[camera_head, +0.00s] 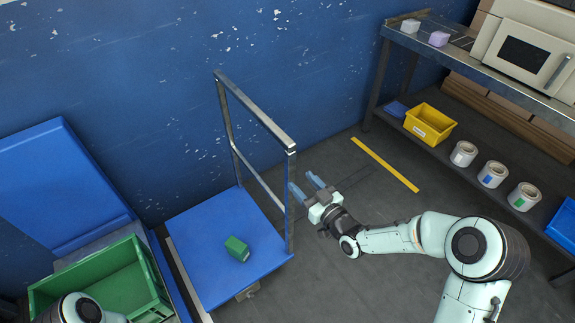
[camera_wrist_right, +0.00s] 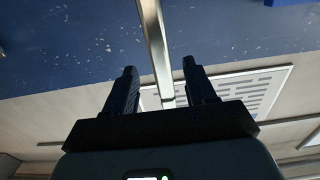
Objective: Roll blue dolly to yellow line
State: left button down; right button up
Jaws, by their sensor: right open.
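The blue dolly (camera_head: 205,235) stands on the floor in the head view, with a metal push handle (camera_head: 255,108) rising at its right side. A yellow line (camera_head: 385,165) lies on the floor to the right of the dolly. My right gripper (camera_head: 302,184) is open beside the handle's near post. In the right wrist view a metal bar (camera_wrist_right: 155,40) shows in the gap between the open fingers (camera_wrist_right: 158,75); I cannot tell whether it touches them. Part of my left arm shows at the bottom left, but its gripper is not visible.
A small green box (camera_head: 237,248) sits on the dolly. A green crate (camera_head: 148,252) stands to its left. A shelf (camera_head: 470,65) at the right holds a yellow bin (camera_head: 430,124), rolls and a microwave (camera_head: 525,50). The floor between dolly and line is clear except my arm above.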

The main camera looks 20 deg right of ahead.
aim_at(287, 165)
jog(key=b+x, duration=0.1)
jog(key=x, duration=0.7)
jog(key=shift+w+a+f, duration=0.1)
jog(key=shift+w, duration=0.3)
pick_arm(q)
jog(key=shift+w+a+f, duration=0.2)
jog(key=shift+w+f, duration=0.15)
jog(key=shift+w, duration=0.15)
jog(key=shift+w+a+f, duration=0.2)
jog(key=shift+w+f, duration=0.15)
jog(key=shift+w, duration=0.15)
pick_arm(e)
grip_shut()
